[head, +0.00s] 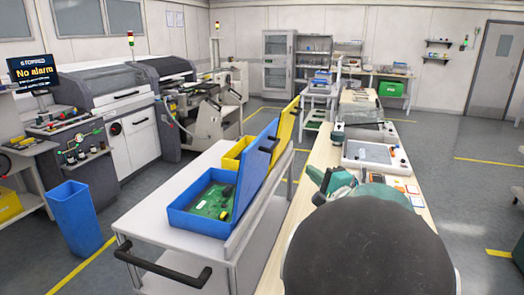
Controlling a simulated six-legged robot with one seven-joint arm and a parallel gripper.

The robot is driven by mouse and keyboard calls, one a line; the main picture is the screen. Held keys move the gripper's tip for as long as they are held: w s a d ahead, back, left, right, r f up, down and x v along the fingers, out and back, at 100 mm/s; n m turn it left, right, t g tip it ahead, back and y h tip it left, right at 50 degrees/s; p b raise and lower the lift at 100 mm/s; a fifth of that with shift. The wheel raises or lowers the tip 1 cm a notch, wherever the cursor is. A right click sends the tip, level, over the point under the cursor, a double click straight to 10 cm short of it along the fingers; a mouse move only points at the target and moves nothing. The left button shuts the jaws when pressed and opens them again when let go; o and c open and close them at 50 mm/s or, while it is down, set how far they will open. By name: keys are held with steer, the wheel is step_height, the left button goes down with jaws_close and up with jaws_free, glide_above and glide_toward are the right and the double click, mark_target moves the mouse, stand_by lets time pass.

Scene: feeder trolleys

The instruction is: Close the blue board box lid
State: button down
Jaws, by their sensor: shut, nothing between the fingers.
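The blue board box (196,229) stands on the near end of a white trolley, left of centre. A green circuit board (213,202) with a dark round part lies inside. My gripper (323,185), small and partly hidden behind my arm, is to the right of the lid, over the bench side. It is shut and empty, and apart from the lid.
A yellow box (236,152) with a raised yellow lid (285,128) stands just behind on the trolley (150,222). A black push handle (165,266) juts out in front. A workbench (313,172) runs along the right. A blue bin (76,220) stands on the floor at left.

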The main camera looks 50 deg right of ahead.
glide_toward(277, 144)
steer(key=w+d, duration=0.1)
steer(key=d, duration=0.3)
steer(key=shift+h, duration=0.3)
steer(key=w, duration=0.2)
steer(key=w+a, duration=0.1)
steer(key=w, duration=0.1)
steer(key=shift+w+a+r, duration=0.1)
steer(key=shift+w+a, duration=0.15)
steer(key=shift+w, duration=0.1)
steer(key=shift+w+r, duration=0.1)
steer(key=shift+r, duration=0.05)
